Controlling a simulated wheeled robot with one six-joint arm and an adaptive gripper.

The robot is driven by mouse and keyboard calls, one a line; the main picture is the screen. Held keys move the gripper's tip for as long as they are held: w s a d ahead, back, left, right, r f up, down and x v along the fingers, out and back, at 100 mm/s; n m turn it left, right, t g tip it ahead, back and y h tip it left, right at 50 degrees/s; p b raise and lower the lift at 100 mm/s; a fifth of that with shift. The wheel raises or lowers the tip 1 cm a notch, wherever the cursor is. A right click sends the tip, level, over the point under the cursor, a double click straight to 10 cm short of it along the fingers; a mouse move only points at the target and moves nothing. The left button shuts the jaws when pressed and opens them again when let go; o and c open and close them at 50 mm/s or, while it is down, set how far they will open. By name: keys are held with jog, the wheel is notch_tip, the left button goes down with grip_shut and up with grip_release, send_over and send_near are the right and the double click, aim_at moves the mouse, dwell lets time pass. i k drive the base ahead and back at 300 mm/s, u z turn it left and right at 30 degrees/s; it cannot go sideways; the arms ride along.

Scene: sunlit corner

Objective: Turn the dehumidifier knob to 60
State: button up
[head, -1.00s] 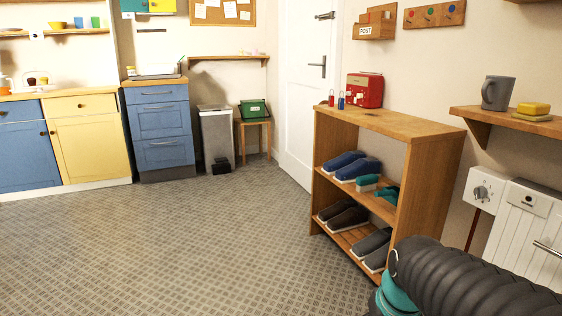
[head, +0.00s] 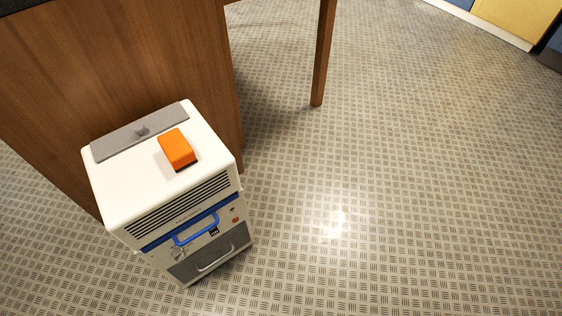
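The dehumidifier (head: 112,190) is a white box-shaped unit standing on the floor at the left of the head view, seen from above. Its front has a dark slotted vent (head: 180,205), a blue handle (head: 195,230) and a grey lower panel with a silver pull (head: 214,258). A small grey dial-like knob (head: 180,252) shows on the front, left below the blue handle; its setting is too small to read. A grey strip with a small grey fitting (head: 143,131) lies along the rear of the top. My gripper is not in view.
An orange block (head: 177,148) lies on the dehumidifier's top. A brown wooden panel (head: 140,60) stands right behind the unit, and a wooden leg (head: 322,60) is to its right. The patterned floor (head: 420,190) in front and to the right is clear.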

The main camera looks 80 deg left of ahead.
aim_at(178, 255)
jog(key=u, duration=3.55)
